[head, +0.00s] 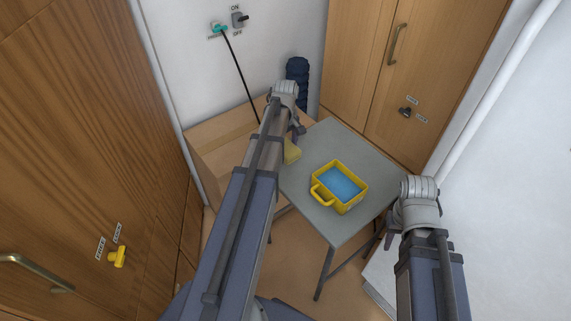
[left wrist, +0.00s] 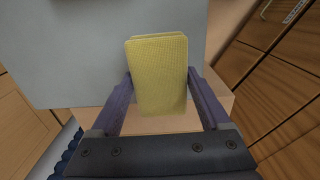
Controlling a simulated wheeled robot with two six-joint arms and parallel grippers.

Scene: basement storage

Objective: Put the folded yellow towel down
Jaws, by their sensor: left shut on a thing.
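The folded yellow towel (left wrist: 158,80) is upright between the two purple fingers of my left gripper (left wrist: 160,105), which is shut on it. In the left wrist view, the towel's far end overlaps the edge of the grey table. In the head view, the towel (head: 291,151) shows beside the table's left edge, partly hidden by my left arm. The left gripper (head: 297,131) is mostly hidden there. I cannot tell whether the towel touches the table.
The grey table (head: 310,210) carries a yellow bin (head: 349,206) with a blue inside. A light brown box (head: 215,160) stands behind and left of the table. A dark blue ribbed object (head: 297,70) stands at the back. Wooden cabinets flank both sides. The table's front is bare.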

